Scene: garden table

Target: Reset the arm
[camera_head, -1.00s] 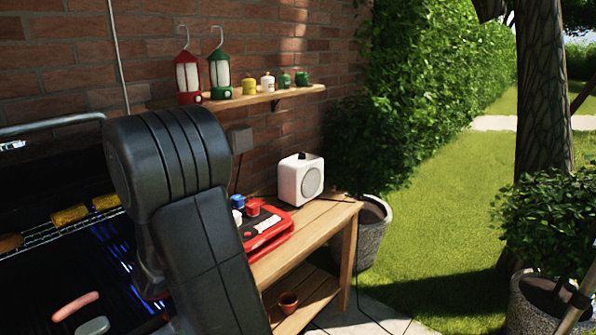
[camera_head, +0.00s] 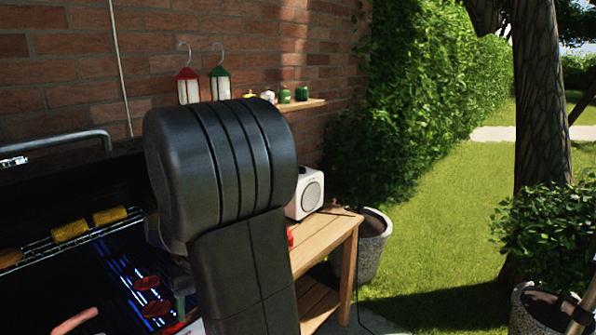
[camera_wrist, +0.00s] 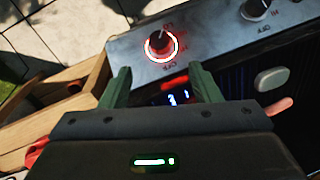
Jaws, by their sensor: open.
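My gripper (camera_wrist: 163,85) shows in the wrist view with its two green fingers apart and nothing between them. It is over the front panel of the grill (camera_wrist: 205,45), near a round control knob (camera_wrist: 160,46) with a lit red ring. The arm stands in front of the grill (camera_head: 55,155) and the wooden side table (camera_head: 330,240).
On the grill are corn pieces (camera_head: 70,231), a sausage (camera_head: 75,321) and red pieces (camera_head: 146,284). A white speaker (camera_head: 306,196) stands on the side table. Lanterns (camera_head: 188,86) hang on the brick wall. Open lawn (camera_head: 440,230) lies to the right.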

